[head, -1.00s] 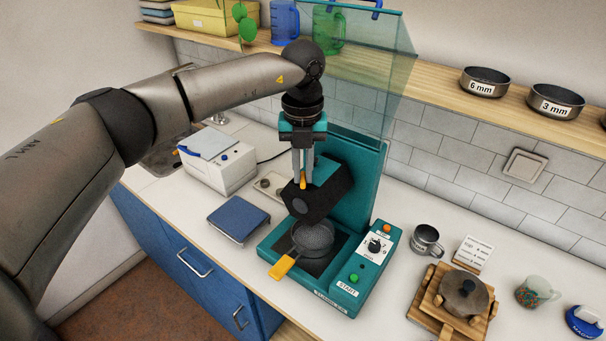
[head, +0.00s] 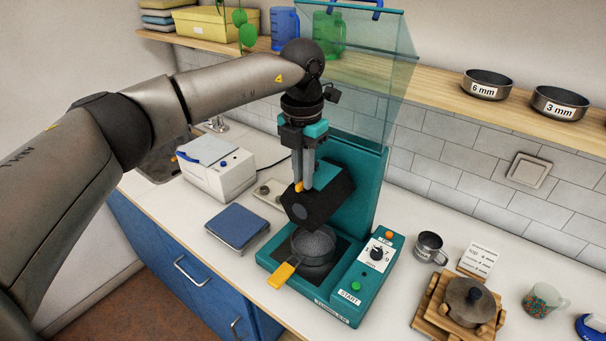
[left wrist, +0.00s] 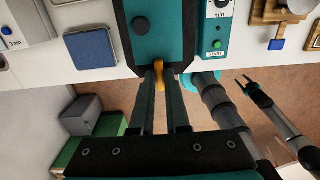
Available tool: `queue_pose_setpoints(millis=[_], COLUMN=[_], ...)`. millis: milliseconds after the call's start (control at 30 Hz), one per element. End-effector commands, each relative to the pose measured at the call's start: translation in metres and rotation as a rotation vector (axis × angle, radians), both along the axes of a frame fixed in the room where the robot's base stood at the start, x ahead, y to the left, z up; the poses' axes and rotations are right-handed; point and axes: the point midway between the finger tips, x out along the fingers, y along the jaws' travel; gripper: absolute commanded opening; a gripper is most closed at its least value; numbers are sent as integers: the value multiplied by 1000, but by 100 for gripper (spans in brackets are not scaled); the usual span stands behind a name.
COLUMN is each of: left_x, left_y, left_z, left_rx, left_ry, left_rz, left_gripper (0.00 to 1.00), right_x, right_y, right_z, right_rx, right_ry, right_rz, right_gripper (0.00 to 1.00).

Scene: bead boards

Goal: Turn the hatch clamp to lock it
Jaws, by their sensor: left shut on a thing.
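A teal machine (head: 355,235) stands on the counter with a black block (head: 322,202) tilted on its front. A small orange clamp lever (head: 298,187) is at the block's upper left; it also shows in the left wrist view (left wrist: 158,78). My left gripper (head: 304,185) points down and is shut on this lever, its fingers partly covering it. A clear panel (head: 370,70) stands raised above the machine. A mesh basket (head: 313,243) with a yellow-orange handle (head: 283,275) sits below the block. My right gripper (left wrist: 243,82) shows only in the left wrist view, open and empty, away from the machine.
A blue-topped scale (head: 237,226) and a white device (head: 217,168) stand left of the machine. A metal mug (head: 429,246), a wooden stand (head: 443,304) and a glass cup (head: 541,301) are on the right. A wooden shelf (head: 440,90) runs above.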

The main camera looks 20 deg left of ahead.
Motion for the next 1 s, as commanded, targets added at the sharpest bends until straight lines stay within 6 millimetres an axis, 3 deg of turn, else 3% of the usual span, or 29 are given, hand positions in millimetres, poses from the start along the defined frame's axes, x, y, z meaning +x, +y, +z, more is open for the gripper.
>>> queue_pose_setpoints(millis=[433,467,700,1000], left_x=[0,0,0,0], left_y=[0,0,0,0], left_z=[1,1,1,2], left_rx=[0,0,0,0], left_ry=[-2,-2,-1,-1], left_rz=[-12,-12,-11,-10], left_gripper=[0,15,42,44], right_x=[0,0,0,0], right_y=[0,0,0,0], right_z=[0,0,0,0], right_rx=[0,0,0,0], right_ry=[0,0,0,0], right_rz=[0,0,0,0], right_gripper=[53,53,53,53])
